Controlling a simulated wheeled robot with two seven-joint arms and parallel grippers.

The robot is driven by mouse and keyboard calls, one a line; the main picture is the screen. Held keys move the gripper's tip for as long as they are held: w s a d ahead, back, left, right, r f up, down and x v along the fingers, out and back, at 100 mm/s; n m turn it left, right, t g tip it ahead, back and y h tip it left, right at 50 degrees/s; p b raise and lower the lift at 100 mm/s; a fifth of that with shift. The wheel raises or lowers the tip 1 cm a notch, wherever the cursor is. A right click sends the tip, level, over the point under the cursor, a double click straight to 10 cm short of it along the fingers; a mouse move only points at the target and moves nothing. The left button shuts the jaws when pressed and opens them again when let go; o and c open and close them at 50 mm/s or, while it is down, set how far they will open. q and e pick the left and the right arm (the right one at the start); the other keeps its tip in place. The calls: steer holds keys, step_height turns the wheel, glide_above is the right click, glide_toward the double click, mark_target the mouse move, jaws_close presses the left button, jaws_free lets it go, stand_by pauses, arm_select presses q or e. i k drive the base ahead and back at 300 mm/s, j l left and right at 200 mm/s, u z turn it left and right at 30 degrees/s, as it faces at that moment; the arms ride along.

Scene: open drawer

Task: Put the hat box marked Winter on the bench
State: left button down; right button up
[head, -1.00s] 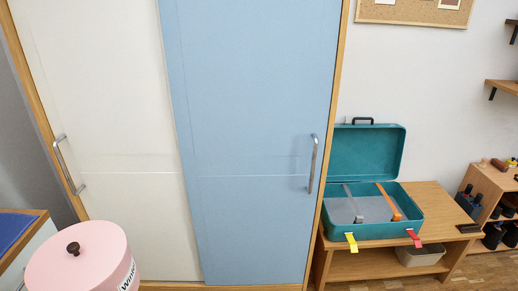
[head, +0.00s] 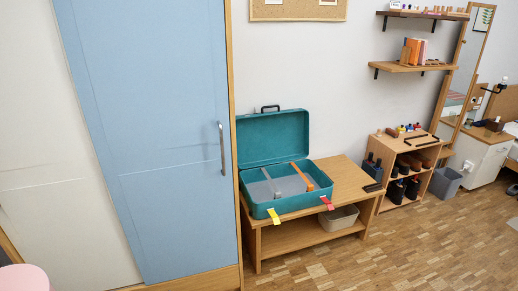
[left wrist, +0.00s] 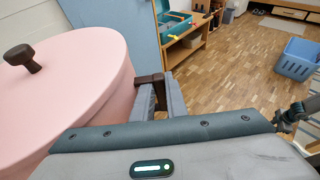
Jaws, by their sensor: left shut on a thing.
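The pink round hat box (head: 22,278) shows only as a piece of lid at the lower left corner of the head view. In the left wrist view the hat box (left wrist: 75,75) fills the left side, with a dark knob on its lid; its label is hidden now. My left gripper (left wrist: 157,95) is shut at the box's side, on a dark brown piece that looks like its handle. The wooden bench (head: 345,178) stands against the wall, with an open teal suitcase (head: 262,203) on its left part. Dark parts at the wrist view's right edge may be my right gripper (left wrist: 292,116).
A wardrobe with a blue door (head: 165,150) stands left of the bench. A shoe rack (head: 405,165) stands to the right; wood floor is clear in front.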

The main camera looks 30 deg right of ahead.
mark_target(348, 174)
steer(key=z, duration=1.65)
steer(key=i+l, duration=0.15)
steer(key=i, duration=0.6)
steer(key=i+l, duration=0.15)
steer(key=i, duration=0.55)
steer(key=i+l, duration=0.15)
steer(key=i, duration=0.6)
steer(key=i+l, duration=0.15)
steer(key=i, duration=0.55)
steer(key=i+l, duration=0.2)
steer(key=i, duration=0.55)
